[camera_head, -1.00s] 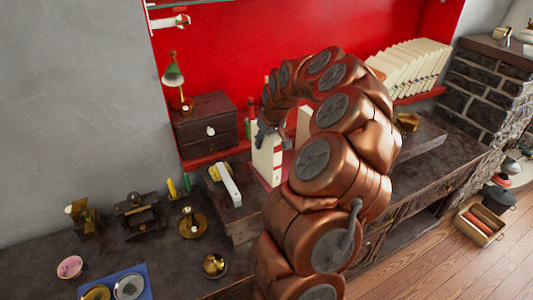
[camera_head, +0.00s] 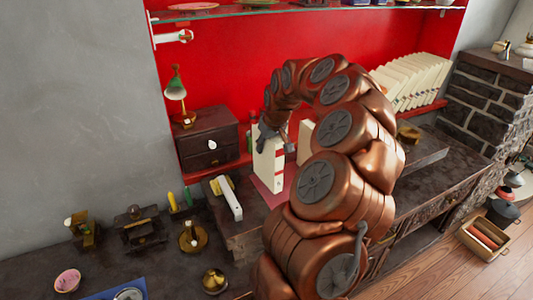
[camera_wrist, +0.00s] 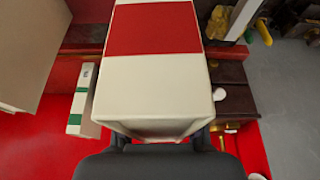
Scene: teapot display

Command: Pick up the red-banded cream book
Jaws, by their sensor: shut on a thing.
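The red-banded cream book (camera_head: 266,163) is upright in the head view, below my gripper (camera_head: 271,131). My gripper is shut on its upper end. In the wrist view the book's cream surface and broad red band (camera_wrist: 153,28) fill the middle, with the dark fingers (camera_wrist: 160,138) at its near end. The book appears raised above a reddish mat (camera_head: 273,190) on the counter. My arm hides part of the area to its right.
Another cream book (camera_head: 305,140) stands just right, partly behind my arm. A green-banded book (camera_wrist: 80,110) shows in the wrist view. A dark drawer box (camera_head: 207,138), green lamp (camera_head: 176,88) and white-handled object (camera_head: 228,198) are left. A row of cream books (camera_head: 412,82) stands back right.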

